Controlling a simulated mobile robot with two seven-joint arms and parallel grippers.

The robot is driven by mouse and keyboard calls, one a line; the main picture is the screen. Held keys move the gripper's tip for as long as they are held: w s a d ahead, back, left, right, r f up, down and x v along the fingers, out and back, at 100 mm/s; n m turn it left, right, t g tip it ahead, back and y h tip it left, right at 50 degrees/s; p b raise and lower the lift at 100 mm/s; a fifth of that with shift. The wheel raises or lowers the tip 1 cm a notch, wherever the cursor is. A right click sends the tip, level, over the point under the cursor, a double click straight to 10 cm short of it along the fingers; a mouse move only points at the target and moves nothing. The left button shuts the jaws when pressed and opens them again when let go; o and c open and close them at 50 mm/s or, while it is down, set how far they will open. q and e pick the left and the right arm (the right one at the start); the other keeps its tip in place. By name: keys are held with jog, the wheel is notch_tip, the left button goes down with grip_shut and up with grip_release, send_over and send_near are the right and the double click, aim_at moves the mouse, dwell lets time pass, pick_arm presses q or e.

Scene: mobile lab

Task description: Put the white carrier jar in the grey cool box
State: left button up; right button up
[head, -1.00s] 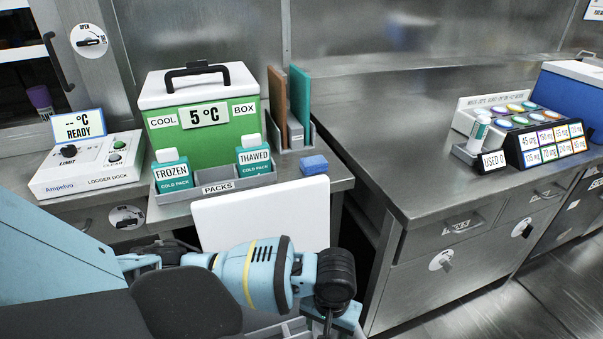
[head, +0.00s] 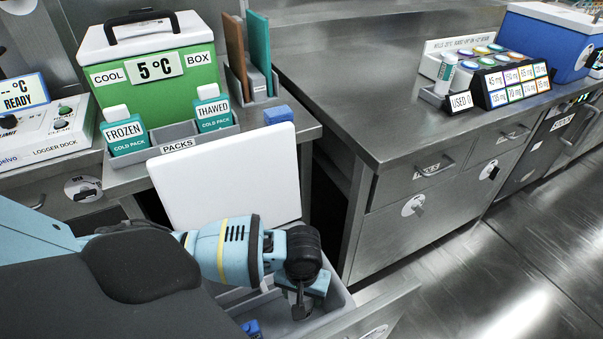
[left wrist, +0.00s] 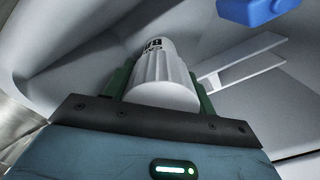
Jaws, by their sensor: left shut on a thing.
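The white jar (left wrist: 160,75), ribbed with black print on it, sits between the green fingers of my left gripper (left wrist: 158,88), which is shut on it. In the head view my left gripper (head: 304,288) points down over an open grey box (head: 343,297); the jar is hidden there. A white panel (head: 225,175), seemingly its raised lid, stands behind. The wrist view shows pale walls around the jar. A blue object (head: 251,328) lies in the grey box. The box labelled COOL BOX (head: 190,92) is green, with its white lid shut. My right gripper is out of view.
A grey PACKS tray (head: 190,130) holds frozen and thawed cold packs. A logger dock (head: 45,135) stands at left. An open drawer front (head: 375,318) stands near the grey box.

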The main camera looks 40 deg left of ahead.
pick_arm(q)
jog(key=shift+f+b, duration=0.65)
jog(key=shift+f, duration=1.15)
jog(key=shift+f, duration=0.1)
jog(key=o, duration=1.3)
notch_tip(320, 180, up, 11)
jog(key=p, duration=0.3)
jog(key=shift+r+p, duration=0.35)
jog(key=shift+r, duration=0.2)
